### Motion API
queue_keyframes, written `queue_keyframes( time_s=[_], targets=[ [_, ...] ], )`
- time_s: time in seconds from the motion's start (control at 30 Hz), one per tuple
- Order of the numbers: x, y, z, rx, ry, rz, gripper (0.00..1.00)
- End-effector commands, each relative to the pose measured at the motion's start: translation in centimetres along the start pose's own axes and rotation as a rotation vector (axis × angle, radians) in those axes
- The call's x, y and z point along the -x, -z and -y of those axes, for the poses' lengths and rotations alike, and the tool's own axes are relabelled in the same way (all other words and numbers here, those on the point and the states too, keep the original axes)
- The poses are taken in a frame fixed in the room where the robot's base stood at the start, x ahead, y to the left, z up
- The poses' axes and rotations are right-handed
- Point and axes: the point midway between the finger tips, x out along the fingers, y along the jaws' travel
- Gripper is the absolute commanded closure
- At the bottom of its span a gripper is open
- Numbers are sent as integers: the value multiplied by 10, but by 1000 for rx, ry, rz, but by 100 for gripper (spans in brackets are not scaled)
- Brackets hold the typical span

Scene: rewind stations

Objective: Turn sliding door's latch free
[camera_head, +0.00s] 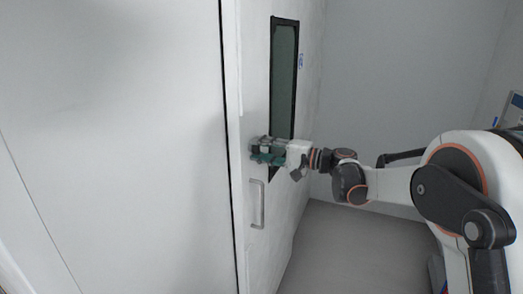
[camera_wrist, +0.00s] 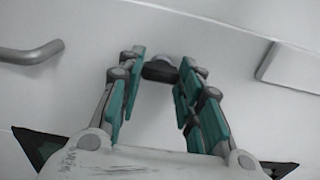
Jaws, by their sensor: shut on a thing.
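The sliding door (camera_head: 258,90) is white, with a tall narrow dark window. My gripper (camera_head: 257,150) is at the door's edge, just above the pull handle, and hides the latch in the head view. In the wrist view, the latch (camera_wrist: 160,70) is a small dark rounded knob on the white door face. The green fingers of my gripper (camera_wrist: 161,64) stand on either side of the latch near their tips and are shut on it. The latch's exact angle is hard to read.
A grey pull handle (camera_head: 257,205) sits below my gripper; it also shows at upper left in the wrist view (camera_wrist: 30,54). The dark window (camera_head: 284,75) is above my gripper. A white wall (camera_head: 110,150) fills the left. Grey floor (camera_head: 325,250) is clear at right.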

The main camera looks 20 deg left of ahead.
Motion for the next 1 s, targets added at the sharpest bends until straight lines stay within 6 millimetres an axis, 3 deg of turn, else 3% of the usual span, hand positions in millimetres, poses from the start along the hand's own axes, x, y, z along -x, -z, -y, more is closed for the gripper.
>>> queue_keyframes(
  time_s=[0.03,0.1,0.53,0.67,1.0],
  targets=[
    [0,1,0,0,0,-2,60],
    [0,1,0,0,0,-1,47],
    [7,1,0,0,0,-2,47],
    [25,1,0,0,0,-3,47],
    [92,1,0,0,0,-3,47]
  ],
)
